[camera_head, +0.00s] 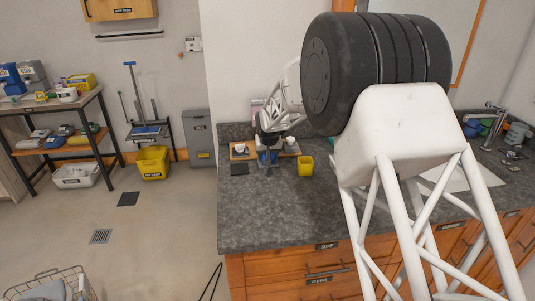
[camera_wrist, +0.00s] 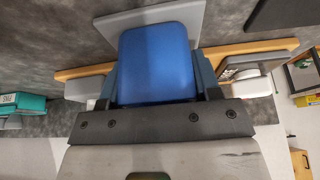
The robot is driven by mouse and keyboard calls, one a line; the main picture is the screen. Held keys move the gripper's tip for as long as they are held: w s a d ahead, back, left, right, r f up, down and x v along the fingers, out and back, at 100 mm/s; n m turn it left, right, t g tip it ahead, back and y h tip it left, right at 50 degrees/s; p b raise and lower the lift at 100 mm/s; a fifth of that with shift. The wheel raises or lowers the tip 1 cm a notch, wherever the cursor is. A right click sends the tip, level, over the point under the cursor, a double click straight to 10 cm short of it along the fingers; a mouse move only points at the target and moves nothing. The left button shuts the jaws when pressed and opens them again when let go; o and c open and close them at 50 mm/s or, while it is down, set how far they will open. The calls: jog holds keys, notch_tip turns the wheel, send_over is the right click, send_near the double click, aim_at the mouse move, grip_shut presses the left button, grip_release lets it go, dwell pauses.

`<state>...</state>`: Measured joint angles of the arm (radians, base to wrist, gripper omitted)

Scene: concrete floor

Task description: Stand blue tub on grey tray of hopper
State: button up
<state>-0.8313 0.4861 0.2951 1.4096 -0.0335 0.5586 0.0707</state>
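The blue tub (camera_wrist: 158,62) is between the two fingers of my gripper (camera_wrist: 160,92) in the wrist view, with both fingers close against its sides. In the head view the tub (camera_head: 268,158) shows below my gripper (camera_head: 268,142), at the wooden board (camera_head: 235,155) on the counter. A grey tray (camera_wrist: 195,14) shows behind and around the tub in the wrist view, at the middle of the wooden board (camera_wrist: 257,47). The tub covers much of this tray. I cannot tell whether the tub touches it.
White items stand on either side along the board, one (camera_head: 291,148) at its right. A yellow tub (camera_head: 305,166) stands close by at the right. A dark flat square (camera_head: 239,169) lies left of front. The front counter (camera_head: 270,205) is clear.

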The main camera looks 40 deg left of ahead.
jog(key=o, duration=0.4)
jog(key=shift+o, duration=0.2)
jog(key=v, duration=1.2)
jog(key=shift+r, duration=0.15)
dwell(0.4)
dwell(0.3)
